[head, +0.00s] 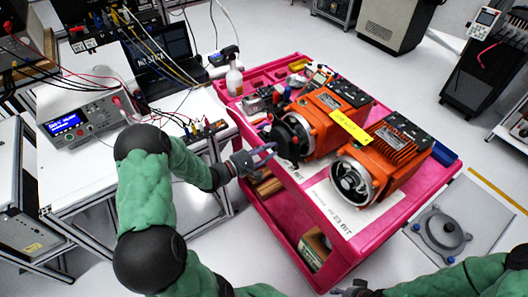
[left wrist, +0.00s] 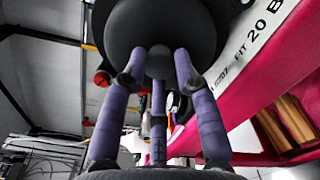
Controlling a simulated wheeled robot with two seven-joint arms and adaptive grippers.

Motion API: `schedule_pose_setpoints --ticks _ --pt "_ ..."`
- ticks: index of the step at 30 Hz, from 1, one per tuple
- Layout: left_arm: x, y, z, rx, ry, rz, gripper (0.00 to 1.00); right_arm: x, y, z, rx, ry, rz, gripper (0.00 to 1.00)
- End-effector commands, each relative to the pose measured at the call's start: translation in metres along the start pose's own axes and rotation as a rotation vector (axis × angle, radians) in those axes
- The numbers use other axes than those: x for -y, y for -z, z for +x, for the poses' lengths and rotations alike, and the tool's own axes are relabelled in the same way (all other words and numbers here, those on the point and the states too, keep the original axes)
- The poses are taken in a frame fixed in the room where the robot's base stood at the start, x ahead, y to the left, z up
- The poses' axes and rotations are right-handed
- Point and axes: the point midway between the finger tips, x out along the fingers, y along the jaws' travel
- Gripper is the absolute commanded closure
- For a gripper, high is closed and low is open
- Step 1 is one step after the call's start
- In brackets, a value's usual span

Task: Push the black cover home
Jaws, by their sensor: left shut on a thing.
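The black cover (head: 286,140) is a round dark cap at the front end of the left orange servo motor (head: 322,108). It fills the top of the left wrist view (left wrist: 165,22) as a wide dark disc. My left gripper (head: 272,148) is shut on the cover, its purple fingers (left wrist: 160,68) closed around a small knob at the cover's middle. Whether a gap is left between cover and motor I cannot tell. My right gripper (head: 355,289) is only partly in view at the bottom edge, away from the motors; its fingers do not show clearly.
A second orange motor (head: 385,150) with an open, silver-ringed end stands to the right on the pink cart (head: 345,245). A spray bottle (head: 234,78) and small tools fill the cart's back. A white bench (head: 95,165) with instruments stands left.

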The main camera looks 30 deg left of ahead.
Motion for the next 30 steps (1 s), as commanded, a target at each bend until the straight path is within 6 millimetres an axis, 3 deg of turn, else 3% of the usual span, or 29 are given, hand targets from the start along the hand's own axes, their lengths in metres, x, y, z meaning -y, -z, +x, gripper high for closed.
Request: schedule_pose_setpoints --ticks 15,30 --pt "0.0 -0.001 0.031 0.003 0.0 0.001 1.0 -0.001 0.0 0.003 0.0 0.0 0.0 0.6" --pt "-0.001 -0.001 0.03 0.001 -0.012 0.064 1.0 -0.004 0.0 0.011 0.0 0.0 0.0 0.6"
